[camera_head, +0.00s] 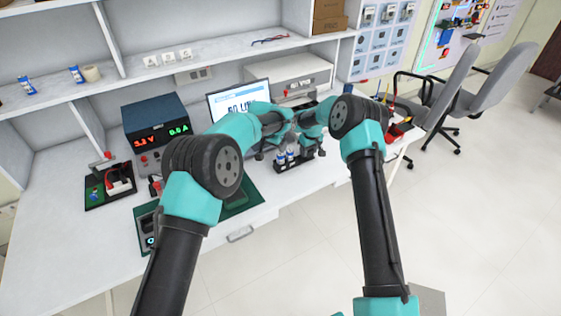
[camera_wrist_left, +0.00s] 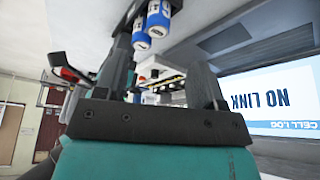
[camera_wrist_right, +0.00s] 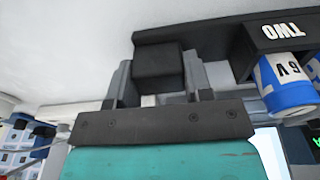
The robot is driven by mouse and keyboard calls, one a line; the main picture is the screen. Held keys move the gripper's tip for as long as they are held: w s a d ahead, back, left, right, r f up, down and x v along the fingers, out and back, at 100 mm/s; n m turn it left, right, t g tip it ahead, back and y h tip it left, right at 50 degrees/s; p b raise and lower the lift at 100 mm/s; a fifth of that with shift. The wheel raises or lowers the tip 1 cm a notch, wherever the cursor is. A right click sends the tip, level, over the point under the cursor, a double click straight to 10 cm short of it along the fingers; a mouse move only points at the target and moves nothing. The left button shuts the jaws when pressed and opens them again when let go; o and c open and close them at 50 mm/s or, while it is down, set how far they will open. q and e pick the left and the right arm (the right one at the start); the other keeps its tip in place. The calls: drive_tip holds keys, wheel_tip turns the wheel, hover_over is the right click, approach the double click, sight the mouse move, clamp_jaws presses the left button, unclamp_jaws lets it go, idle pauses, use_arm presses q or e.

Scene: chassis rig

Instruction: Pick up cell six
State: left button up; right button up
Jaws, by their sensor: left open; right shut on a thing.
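Blue and white cells (camera_head: 282,158) stand in a black rack (camera_head: 294,166) at the front of the bench in the head view. Two cells (camera_wrist_left: 150,30) show at the top of the left wrist view; no number six can be read on them. My right gripper (camera_wrist_right: 158,85) is shut on the black end block (camera_wrist_right: 158,62) of the rack. My left gripper (camera_wrist_left: 165,80) is open and empty, close to the cells. Its fingertips are hard to see in the head view.
A screen reading NO LINK (camera_head: 236,103) stands behind the rack. A power supply (camera_head: 157,128) and a small black tray (camera_head: 110,188) are to the left. A grey instrument (camera_head: 290,75) is behind.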

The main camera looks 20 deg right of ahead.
sight(279, 155)
use_arm(q)
drive_tip(key=x, duration=0.4)
drive_tip(key=shift+a, duration=0.1)
use_arm(e)
drive_tip(key=shift+f, duration=0.1)
use_arm(q)
drive_tip(key=shift+s+x, duration=0.15)
drive_tip(key=shift+x, duration=1.15)
drive_tip(key=shift+s+x, duration=0.15)
drive_tip(key=shift+x, duration=1.1)
drive_tip(key=shift+a+f, duration=0.1)
drive_tip(key=shift+f, duration=0.05)
drive_tip(key=shift+c, duration=0.4)
drive_tip(key=c, duration=1)
drive_tip(key=shift+o, duration=0.2)
wheel_tip(279, 155, up, 10)
